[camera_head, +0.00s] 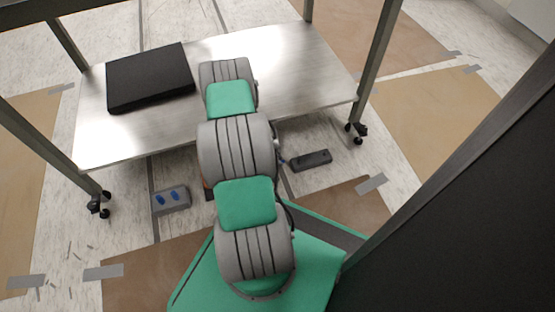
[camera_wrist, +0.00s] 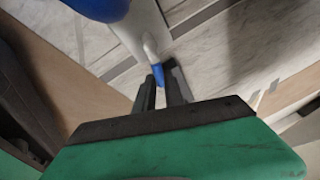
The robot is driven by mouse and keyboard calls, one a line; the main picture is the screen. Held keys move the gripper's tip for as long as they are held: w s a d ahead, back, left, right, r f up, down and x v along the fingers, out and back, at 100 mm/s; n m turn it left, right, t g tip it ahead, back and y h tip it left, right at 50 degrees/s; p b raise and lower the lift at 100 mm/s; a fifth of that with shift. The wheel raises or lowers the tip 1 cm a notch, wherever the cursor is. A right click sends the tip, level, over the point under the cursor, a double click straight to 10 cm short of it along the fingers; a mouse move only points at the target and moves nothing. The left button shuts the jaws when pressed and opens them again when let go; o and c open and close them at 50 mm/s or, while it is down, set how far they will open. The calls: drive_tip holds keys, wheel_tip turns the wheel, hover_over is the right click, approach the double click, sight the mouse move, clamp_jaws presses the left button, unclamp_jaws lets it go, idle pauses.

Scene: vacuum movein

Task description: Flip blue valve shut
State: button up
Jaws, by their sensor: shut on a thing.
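In the wrist view, my gripper (camera_wrist: 163,88) is shut on a small blue piece, the blue valve (camera_wrist: 158,74), which sits at the end of a short white stem. The blue piece lies between the two dark fingertips. A larger rounded blue part (camera_wrist: 98,7) shows at the top left, cut off by the frame edge. A pale grey body (camera_wrist: 138,28) is behind the stem. In the head view, a grey box with two blue parts (camera_head: 171,199) is on the floor, left of my arm. My gripper is hidden there behind my arm.
A metal cart with a shiny shelf (camera_head: 290,70) stands ahead, its legs on casters. A flat black case (camera_head: 150,77) lies on the shelf. A dark elongated object (camera_head: 311,160) is on the floor right of my arm. A large dark panel (camera_head: 470,220) fills the right side.

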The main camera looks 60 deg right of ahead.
clamp_jaws()
idle(0.8)
